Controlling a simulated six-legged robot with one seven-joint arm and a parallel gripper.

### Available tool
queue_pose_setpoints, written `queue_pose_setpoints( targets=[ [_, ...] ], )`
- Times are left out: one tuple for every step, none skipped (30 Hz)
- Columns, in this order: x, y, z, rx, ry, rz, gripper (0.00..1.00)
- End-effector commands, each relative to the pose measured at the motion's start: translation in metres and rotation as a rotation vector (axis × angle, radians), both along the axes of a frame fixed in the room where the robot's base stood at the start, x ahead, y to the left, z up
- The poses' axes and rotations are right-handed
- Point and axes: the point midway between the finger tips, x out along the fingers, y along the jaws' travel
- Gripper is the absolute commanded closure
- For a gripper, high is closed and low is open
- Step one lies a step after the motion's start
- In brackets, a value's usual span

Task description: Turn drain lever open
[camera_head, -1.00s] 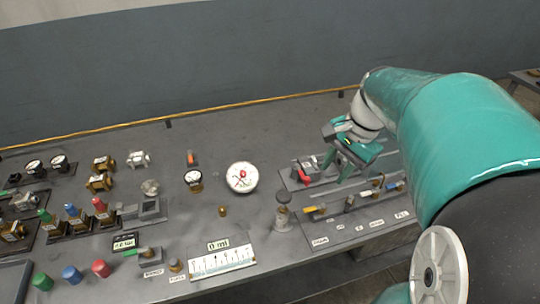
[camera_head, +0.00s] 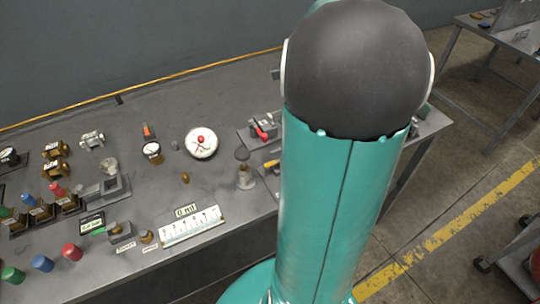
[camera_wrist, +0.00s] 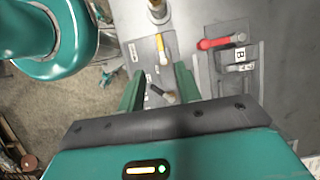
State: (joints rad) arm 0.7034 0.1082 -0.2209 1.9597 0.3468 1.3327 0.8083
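In the wrist view my gripper (camera_wrist: 158,68) is open, its two green fingers apart above a grey lever plate (camera_wrist: 140,50). A yellow-handled lever (camera_wrist: 163,47) shows just beyond the fingertips, and a lever with a black handle (camera_wrist: 161,94) shows between the fingers. I see no contact with either. The labels on this plate are too small to read, so I cannot tell which lever is the drain lever. In the head view the yellow handle (camera_head: 271,164) peeks out beside my arm, which hides the rest of the plate and my gripper.
A red lever (camera_wrist: 215,43) on a neighbouring plate marked B lies close to the right finger. A metal post (camera_head: 243,170) stands left of the lever plate.

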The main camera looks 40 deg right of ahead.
Motion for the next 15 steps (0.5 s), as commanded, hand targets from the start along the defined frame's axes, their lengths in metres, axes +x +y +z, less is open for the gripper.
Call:
queue_pose_setpoints(
  targets=[
    [0.000, 0.003, -0.008, 0.004, 0.003, -0.001, 0.66],
    [0.000, 0.005, -0.013, 0.003, 0.003, -0.001, 0.66],
    [0.001, 0.008, -0.020, 0.004, 0.003, -0.002, 0.66],
    [0.002, 0.010, -0.026, 0.004, 0.003, -0.002, 0.66],
    [0.002, 0.013, -0.031, 0.005, 0.003, -0.001, 0.66],
    [0.003, 0.016, -0.039, 0.004, 0.004, -0.001, 0.66],
    [0.004, 0.018, -0.044, 0.004, 0.003, 0.000, 0.66],
    [0.005, 0.020, -0.050, 0.004, 0.003, 0.000, 0.66],
    [0.005, 0.023, -0.057, 0.003, 0.004, 0.000, 0.66],
    [0.006, 0.026, -0.062, 0.003, 0.003, 0.001, 0.66],
    [0.007, 0.028, -0.068, 0.003, 0.004, 0.001, 0.66],
    [0.008, 0.031, -0.075, 0.004, 0.004, 0.002, 0.66],
    [0.009, 0.033, -0.080, 0.004, 0.003, 0.002, 0.66],
    [0.009, 0.035, -0.085, 0.004, 0.002, 0.002, 0.66],
    [0.010, 0.038, -0.091, 0.003, 0.003, 0.002, 0.66]
  ],
)
